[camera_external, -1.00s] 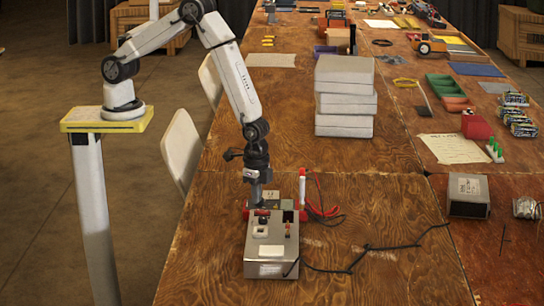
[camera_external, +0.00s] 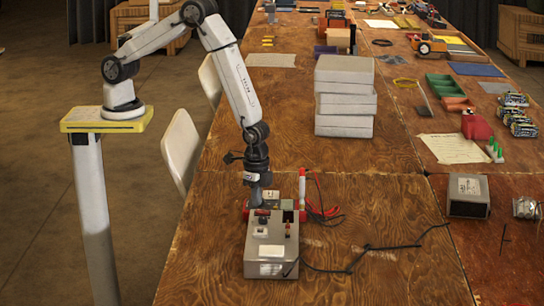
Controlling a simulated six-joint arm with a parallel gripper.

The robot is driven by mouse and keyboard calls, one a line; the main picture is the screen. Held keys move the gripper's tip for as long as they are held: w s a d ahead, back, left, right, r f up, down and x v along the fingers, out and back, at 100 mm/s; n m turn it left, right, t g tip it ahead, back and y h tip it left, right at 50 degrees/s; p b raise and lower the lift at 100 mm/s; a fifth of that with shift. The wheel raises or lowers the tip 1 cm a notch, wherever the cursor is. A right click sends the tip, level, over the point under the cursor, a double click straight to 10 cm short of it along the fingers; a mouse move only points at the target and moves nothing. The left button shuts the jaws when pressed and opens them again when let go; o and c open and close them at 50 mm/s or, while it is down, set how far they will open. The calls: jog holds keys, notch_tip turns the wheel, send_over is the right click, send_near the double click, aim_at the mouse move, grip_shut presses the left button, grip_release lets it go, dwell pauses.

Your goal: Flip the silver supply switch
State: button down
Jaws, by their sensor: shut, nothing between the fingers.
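The silver supply box (camera_external: 270,268) sits near the front of the table. Pale labels show on its top and front, and small dark and red fittings stand on its top. The switch itself is too small to tell apart from these fittings. My gripper (camera_external: 257,207) points down at the back left edge of the box, with its fingers shut and empty. I cannot tell whether its tips touch the box or the switch.
Red leads (camera_external: 325,211) and a red-and-white upright item (camera_external: 302,190) stand just behind the box. A black cable (camera_external: 345,270) runs right from it. A stack of white boxes (camera_external: 345,97) is farther back. A grey unit (camera_external: 468,196) is at the right.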

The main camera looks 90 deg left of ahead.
aim_at(257, 210)
jog(key=shift+f, duration=0.8)
dwell(0.7)
jog(key=shift+r, duration=3.55)
jog(key=shift+a+r, duration=0.1)
jog(key=shift+a, duration=0.05)
jog(key=s+a+r+n+t, duration=0.1)
jog(key=s+a+r+n, duration=0.2)
jog(key=s+a+r, duration=0.2)
jog(key=s+a+r+n+t, duration=0.1)
jog(key=s+a+r+n, duration=0.2)
jog(key=a, duration=0.9)
jog(key=s+r, duration=0.3)
jog(key=r, duration=0.2)
jog(key=shift+s+t, duration=0.15)
jog(key=shift+t, duration=0.15)
